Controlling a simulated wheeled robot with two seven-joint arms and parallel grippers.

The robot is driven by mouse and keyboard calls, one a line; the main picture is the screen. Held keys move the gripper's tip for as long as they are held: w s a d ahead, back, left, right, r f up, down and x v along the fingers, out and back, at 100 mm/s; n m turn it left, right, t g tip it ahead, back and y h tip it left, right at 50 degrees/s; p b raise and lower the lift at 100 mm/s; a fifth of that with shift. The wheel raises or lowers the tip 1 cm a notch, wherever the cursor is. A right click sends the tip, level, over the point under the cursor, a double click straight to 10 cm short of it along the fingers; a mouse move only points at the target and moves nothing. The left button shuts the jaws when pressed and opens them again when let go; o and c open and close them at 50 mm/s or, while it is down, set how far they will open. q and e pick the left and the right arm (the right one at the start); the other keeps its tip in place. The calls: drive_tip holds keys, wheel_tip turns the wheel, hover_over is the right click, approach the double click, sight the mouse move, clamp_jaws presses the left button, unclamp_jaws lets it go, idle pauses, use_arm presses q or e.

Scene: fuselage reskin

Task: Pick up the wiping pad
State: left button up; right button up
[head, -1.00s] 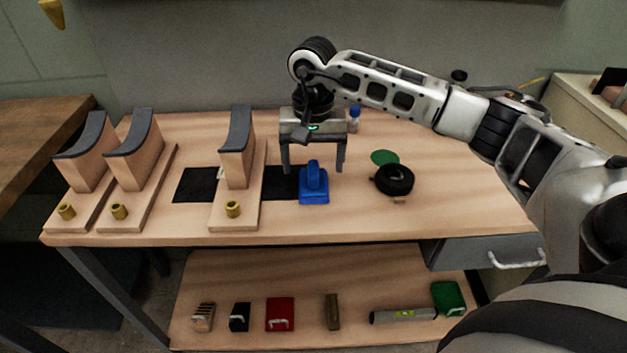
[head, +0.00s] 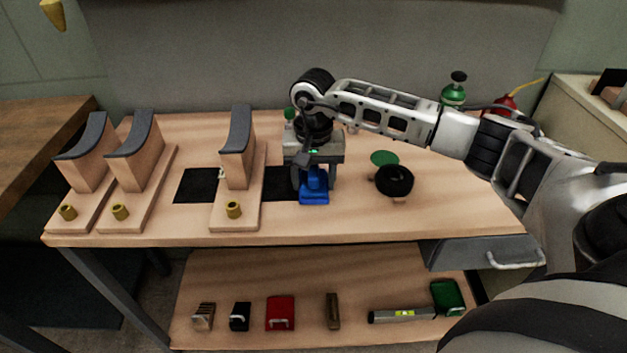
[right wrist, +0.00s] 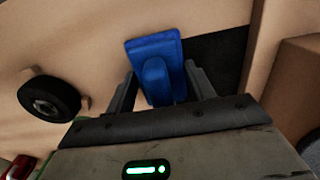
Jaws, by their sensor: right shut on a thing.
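The wiping pad (head: 314,193) is a blue block with a raised handle. It sits on the wooden bench top, at the right end of a black mat (head: 281,181). My right gripper (head: 314,185) has come down over it from above, with one finger on each side, and is shut on its handle. In the right wrist view the pad (right wrist: 158,55) lies between the fingers of the gripper (right wrist: 158,88). The gripper hides part of the pad's handle in the head view. My left gripper is not in view.
Several wooden stands with dark curved tops (head: 237,150) are left of the gripper. A black tape roll (head: 394,180) and a green disc (head: 384,158) lie to the right. A lower shelf (head: 300,270) holds a red box (head: 280,313) and other items. The bench's front right is clear.

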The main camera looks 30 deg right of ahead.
sight(314, 168)
drive_tip(key=shift+r, duration=0.15)
drive_tip(key=shift+r, duration=0.35)
wheel_tip(314, 168, up, 2)
drive_tip(key=shift+r, duration=0.1)
drive_tip(key=s+a+r, duration=0.3)
drive_tip(key=s+r, duration=0.2)
drive_tip(key=s, duration=0.1)
drive_tip(key=s+a+r+b, duration=0.1)
drive_tip(key=s+a+r, duration=0.1)
drive_tip(key=s+r, duration=0.3)
drive_tip(key=shift+s+a, duration=0.4)
drive_tip(key=shift+s, duration=0.5)
drive_tip(key=shift+f, duration=0.1)
